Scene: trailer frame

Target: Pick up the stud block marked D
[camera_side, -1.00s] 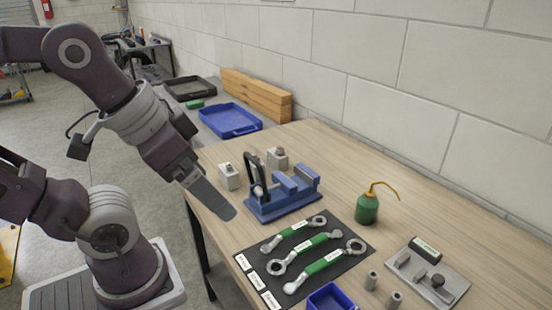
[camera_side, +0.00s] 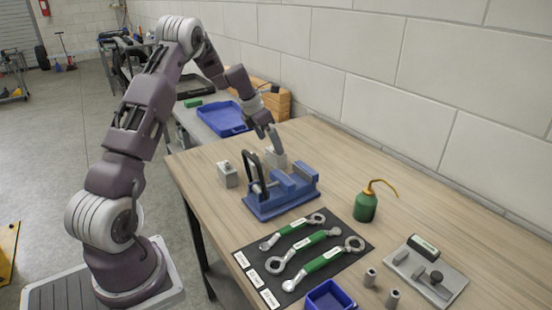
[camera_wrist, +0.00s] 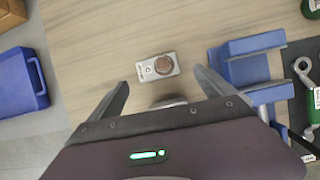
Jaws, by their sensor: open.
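Two grey stud blocks stand on the bench beside the blue vise in the side view. One (camera_side: 276,157) is on the wall side, the other (camera_side: 227,176) nearer the front edge. My gripper (camera_side: 277,145) is over the wall-side block. In the wrist view my gripper (camera_wrist: 162,80) is open and empty, with a block (camera_wrist: 148,69) with a round brown stud on top just ahead, between the lines of the fingers. A mark shows on its top, too small to read. Something grey, probably the other block, is mostly hidden behind the gripper body. I cannot tell which block is D.
The blue vise (camera_side: 283,202) stands close to the blocks; it is right of my fingers in the wrist view (camera_wrist: 246,70). A dark mat (camera_side: 350,262) with several wrenches and a green oil can (camera_side: 365,208) are farther right. A blue tray (camera_side: 221,120) is beyond the bench.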

